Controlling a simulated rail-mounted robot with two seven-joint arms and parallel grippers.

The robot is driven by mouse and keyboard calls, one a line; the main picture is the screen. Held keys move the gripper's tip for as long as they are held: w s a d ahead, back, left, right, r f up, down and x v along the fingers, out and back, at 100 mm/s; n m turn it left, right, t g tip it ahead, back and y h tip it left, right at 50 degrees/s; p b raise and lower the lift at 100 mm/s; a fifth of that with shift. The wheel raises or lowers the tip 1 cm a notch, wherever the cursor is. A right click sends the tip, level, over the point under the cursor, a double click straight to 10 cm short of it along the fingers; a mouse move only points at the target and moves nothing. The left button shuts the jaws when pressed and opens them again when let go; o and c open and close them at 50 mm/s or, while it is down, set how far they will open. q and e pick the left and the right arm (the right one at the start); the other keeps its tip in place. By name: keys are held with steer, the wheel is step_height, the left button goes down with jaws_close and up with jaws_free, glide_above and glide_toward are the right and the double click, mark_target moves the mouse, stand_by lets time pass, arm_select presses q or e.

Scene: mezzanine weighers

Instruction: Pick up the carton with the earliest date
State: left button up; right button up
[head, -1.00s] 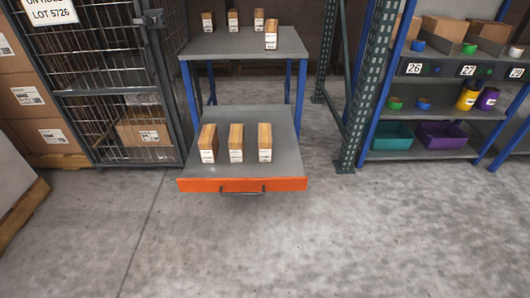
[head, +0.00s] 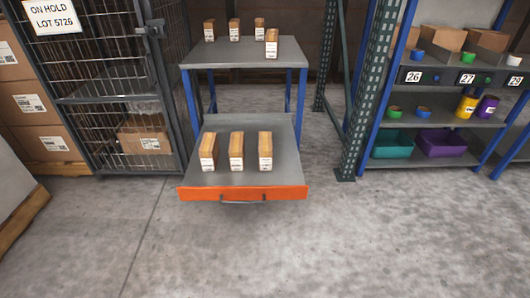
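Three brown cartons with white labels stand in a row on the lower pull-out shelf: a left carton (head: 208,150), a middle carton (head: 236,151) and a right carton (head: 265,151). Several similar cartons stand on the upper shelf: a left one (head: 209,31), a middle one (head: 234,30), a back right one (head: 259,28) and a front right one (head: 271,43). Their labels face me, but the dates are too small to read. Neither of my grippers is in view.
The grey lower shelf (head: 250,190) has an orange front with a handle and extends past the upper shelf (head: 240,52). A wire cage (head: 110,90) stands left, a green rack post (head: 362,95) right. Bin shelves (head: 440,122) stand further right. The floor (head: 300,245) in front is clear.

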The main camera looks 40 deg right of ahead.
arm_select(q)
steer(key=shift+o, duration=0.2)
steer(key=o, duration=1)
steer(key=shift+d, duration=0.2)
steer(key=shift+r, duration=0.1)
